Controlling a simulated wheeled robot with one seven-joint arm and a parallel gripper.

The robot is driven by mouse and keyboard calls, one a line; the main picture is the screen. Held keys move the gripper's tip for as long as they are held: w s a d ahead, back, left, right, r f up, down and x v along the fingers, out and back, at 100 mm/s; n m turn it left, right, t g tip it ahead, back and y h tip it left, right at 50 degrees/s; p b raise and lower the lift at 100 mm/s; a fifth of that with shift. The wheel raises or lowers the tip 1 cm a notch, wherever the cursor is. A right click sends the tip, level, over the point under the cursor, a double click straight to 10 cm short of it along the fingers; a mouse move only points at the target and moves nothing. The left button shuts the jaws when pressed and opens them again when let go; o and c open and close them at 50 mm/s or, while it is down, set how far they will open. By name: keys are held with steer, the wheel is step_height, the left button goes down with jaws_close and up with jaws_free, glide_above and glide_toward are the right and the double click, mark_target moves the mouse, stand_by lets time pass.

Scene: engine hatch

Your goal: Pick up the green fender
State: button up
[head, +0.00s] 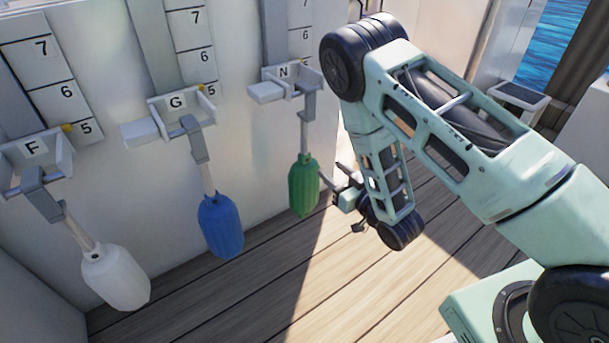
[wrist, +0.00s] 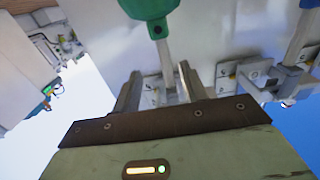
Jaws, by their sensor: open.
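The green fender (head: 304,185) hangs by a strap from the bracket marked N (head: 285,75) in the head view. In the wrist view the fender (wrist: 150,12) shows at the top edge, mostly cut off, with its pale strap (wrist: 165,55) running down from it. My gripper (head: 338,180) is just right of the fender in the head view. In the wrist view my gripper (wrist: 160,85) is open, and the strap appears between its two fingers. I cannot tell whether the fingers touch the strap.
A blue fender (head: 221,226) hangs from bracket G (head: 178,105) and a white fender (head: 116,277) from bracket F (head: 35,155), both to the left. The white wall (head: 250,150) is close behind. The plank deck (head: 300,290) below is clear.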

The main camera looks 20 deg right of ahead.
mark_target(307, 152)
steer(key=b+x, duration=0.2)
steer(key=x, duration=0.4)
steer(key=shift+w+f, duration=0.15)
steer(key=shift+w, duration=0.05)
steer(key=shift+w+a, duration=0.2)
steer(key=shift+w, duration=0.3)
steer(key=b+x, duration=0.1)
steer(key=x, duration=0.1)
steer(key=b+x, duration=0.1)
steer(key=b, duration=0.1)
steer(key=shift+w+a+f, duration=0.1)
steer(key=shift+w+a, duration=0.2)
steer(key=shift+a, duration=0.05)
steer(key=shift+w+a, duration=0.15)
steer(key=shift+w, duration=0.5)
steer(key=shift+r, duration=0.2)
jaws_close()
